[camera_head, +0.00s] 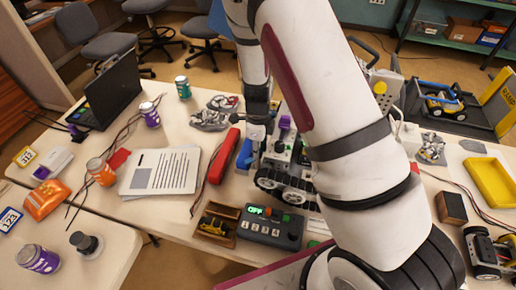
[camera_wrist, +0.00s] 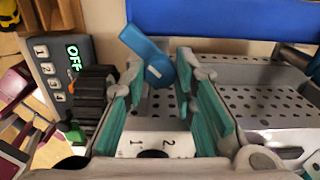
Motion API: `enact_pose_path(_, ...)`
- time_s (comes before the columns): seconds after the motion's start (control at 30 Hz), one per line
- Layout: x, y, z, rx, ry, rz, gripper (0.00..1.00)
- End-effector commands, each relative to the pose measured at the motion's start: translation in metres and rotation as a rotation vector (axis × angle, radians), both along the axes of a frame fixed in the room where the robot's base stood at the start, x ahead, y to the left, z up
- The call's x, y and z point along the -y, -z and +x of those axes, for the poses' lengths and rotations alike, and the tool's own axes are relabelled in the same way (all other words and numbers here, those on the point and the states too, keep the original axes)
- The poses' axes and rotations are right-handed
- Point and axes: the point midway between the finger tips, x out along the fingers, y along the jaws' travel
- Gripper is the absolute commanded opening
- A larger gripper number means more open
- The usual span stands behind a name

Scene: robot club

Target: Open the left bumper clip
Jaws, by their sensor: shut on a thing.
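A small tracked robot (camera_head: 290,165) stands on the table, partly hidden behind my arm. In the wrist view its grey perforated chassis (camera_wrist: 262,103) lies below a wide blue panel (camera_wrist: 225,18), perhaps the bumper. A blue clip lever (camera_wrist: 150,58) stands tilted between the tips of my gripper (camera_wrist: 158,72), whose teal-padded fingers are closed in on it from both sides. In the head view my gripper (camera_head: 257,118) is at the left side of the tracked robot. The exact contact and the clip's base are hidden.
A control box (camera_head: 270,227) reading OFF stands in front of the robot, and also shows in the wrist view (camera_wrist: 60,75). A red case (camera_head: 223,156), papers (camera_head: 162,170) and a laptop (camera_head: 107,92) lie left. A yellow tray (camera_head: 490,180) is right.

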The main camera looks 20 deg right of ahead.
Motion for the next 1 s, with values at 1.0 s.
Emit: enact_pose_path(1.0, 0.0003, -0.0005, 0.0014, 0.003, -0.641, -0.001, 0.00)
